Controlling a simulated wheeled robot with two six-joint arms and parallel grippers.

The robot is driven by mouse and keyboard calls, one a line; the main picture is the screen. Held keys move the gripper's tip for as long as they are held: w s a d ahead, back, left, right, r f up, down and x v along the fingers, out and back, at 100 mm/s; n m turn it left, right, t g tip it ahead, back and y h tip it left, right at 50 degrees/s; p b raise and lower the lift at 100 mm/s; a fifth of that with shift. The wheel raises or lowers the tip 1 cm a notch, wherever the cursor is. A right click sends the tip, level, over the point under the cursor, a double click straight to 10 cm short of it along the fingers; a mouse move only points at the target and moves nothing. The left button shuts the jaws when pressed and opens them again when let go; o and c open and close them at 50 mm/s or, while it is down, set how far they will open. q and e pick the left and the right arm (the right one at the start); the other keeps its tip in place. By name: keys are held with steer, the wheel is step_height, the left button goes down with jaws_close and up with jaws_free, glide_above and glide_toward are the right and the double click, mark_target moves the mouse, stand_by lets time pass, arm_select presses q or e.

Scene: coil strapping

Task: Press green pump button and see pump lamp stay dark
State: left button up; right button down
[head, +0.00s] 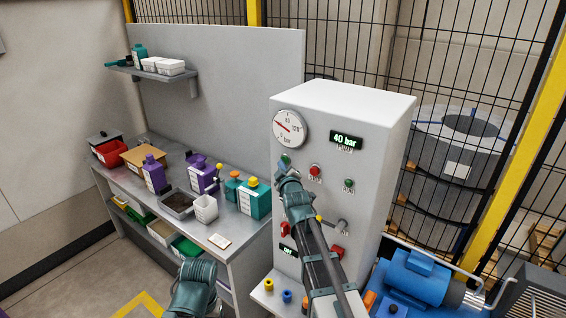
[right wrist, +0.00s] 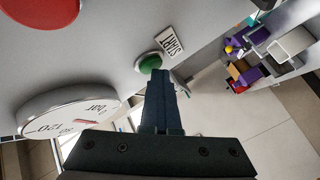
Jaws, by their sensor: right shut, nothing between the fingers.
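The green button (head: 285,159) is on the front of the grey cabinet (head: 345,108), just below the round gauge. In the right wrist view the green button (right wrist: 150,63) sits beside a START label (right wrist: 174,45). My right gripper (head: 284,173) is shut and empty, its tips right at the button's edge; I cannot tell whether they touch or press it. A small dark green lamp or button (head: 349,185) is to the right and looks unlit; its label is too small to read surely.
A pressure gauge (head: 289,128) and a 40 bar display (head: 347,140) are above. A red button (head: 315,170), a lever (head: 342,226) and lower red controls are close to my right arm. A workbench (head: 236,245) with bottles and bins stands left; a blue motor (head: 415,278) is right.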

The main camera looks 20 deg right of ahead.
steer(key=shift+s+a, duration=0.5)
steer(key=shift+a, duration=0.15)
steer(key=s+a, duration=0.1)
steer(key=a, duration=0.1)
steer(key=s+a, duration=0.2)
stand_by(0.6)
stand_by(0.4)
